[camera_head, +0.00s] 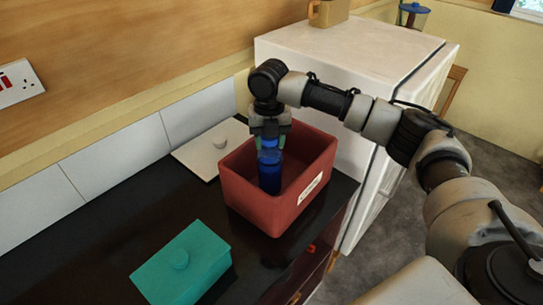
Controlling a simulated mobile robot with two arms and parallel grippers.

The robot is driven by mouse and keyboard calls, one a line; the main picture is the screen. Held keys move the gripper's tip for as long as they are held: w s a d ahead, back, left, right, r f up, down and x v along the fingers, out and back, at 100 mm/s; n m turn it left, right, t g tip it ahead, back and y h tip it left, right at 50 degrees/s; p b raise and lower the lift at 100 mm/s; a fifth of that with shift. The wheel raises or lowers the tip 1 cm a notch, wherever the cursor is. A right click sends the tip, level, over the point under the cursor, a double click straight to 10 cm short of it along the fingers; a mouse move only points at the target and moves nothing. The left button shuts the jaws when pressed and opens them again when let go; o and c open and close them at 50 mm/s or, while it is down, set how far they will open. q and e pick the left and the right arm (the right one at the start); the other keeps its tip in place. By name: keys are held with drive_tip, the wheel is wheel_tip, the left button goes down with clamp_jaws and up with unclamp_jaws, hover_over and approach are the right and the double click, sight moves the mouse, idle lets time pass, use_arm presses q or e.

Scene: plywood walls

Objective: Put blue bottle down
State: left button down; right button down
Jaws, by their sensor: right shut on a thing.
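The blue bottle (270,172) is upright, with its lower part inside the red bin (254,205). My right gripper (270,137) points straight down and is shut on the top of the bottle. The red bin is open-topped, with a white label on its front right wall, and stands on the dark counter. Whether the bottle's base touches the bin floor cannot be told. My left gripper is not in view.
A white fridge (355,52) stands right of the bin. The counter's left part is clear.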

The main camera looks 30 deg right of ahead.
sight(269, 153)
drive_tip(key=shift+f+p, duration=0.55)
drive_tip(key=shift+f, duration=1.7)
drive_tip(key=c, duration=0.6)
unclamp_jaws()
drive_tip(key=shift+c, duration=0.2)
drive_tip(key=shift+o, duration=0.8)
wheel_tip(269, 153, up, 11)
drive_tip(key=b, duration=0.3)
drive_tip(key=shift+r, duration=0.55)
drive_tip(key=o, duration=0.5)
drive_tip(key=shift+r+b, duration=0.1)
drive_tip(key=shift+b, duration=0.2)
